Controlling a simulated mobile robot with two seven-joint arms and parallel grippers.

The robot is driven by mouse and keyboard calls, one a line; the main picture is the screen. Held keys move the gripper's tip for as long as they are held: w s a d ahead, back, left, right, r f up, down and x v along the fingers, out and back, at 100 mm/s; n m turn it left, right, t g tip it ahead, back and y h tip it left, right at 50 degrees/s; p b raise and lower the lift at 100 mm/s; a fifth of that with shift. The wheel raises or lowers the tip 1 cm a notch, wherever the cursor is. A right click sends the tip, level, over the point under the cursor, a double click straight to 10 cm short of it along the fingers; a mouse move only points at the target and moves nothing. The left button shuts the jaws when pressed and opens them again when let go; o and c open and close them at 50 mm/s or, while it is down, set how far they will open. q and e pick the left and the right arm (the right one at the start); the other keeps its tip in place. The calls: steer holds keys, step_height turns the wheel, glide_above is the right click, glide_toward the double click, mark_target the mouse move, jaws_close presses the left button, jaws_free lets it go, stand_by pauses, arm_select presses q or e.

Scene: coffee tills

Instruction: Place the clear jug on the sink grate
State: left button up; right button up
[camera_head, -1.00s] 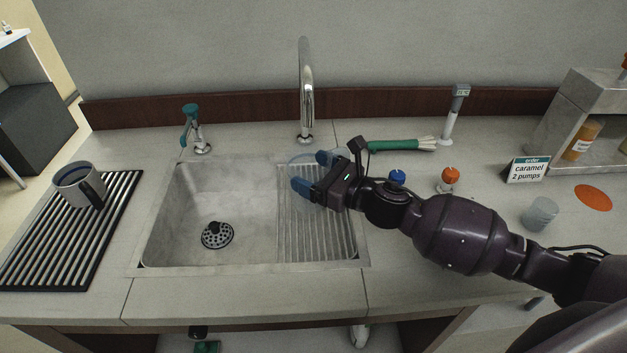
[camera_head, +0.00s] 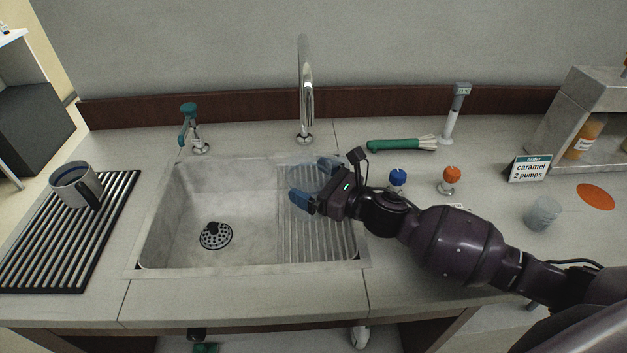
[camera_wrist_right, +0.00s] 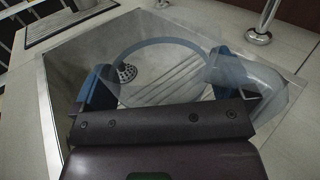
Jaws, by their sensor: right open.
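The clear jug (camera_wrist_right: 163,42) is see-through. In the right wrist view its round rim lies between my fingers, with a pale handle or spout part at the right. In the head view only a faint outline of it shows near the fingertips, over the upper left part of the sink grate (camera_head: 335,240). My right gripper (camera_head: 310,182) is open, its blue fingers on either side of the jug; it also shows in the right wrist view (camera_wrist_right: 165,88). I cannot tell whether the fingers touch the jug or whether its base rests on the grate. My left gripper is not in view.
The basin (camera_head: 190,205) with a drain strainer (camera_head: 215,236) is left of the grate. A tall faucet (camera_head: 305,90) stands behind. A mug (camera_head: 75,186) is on the black rack (camera_head: 40,250).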

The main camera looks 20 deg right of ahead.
steer(key=v, duration=1)
steer(key=shift+s+r, duration=0.1)
steer(key=shift+v, duration=0.9)
steer(key=shift+r, duration=0.1)
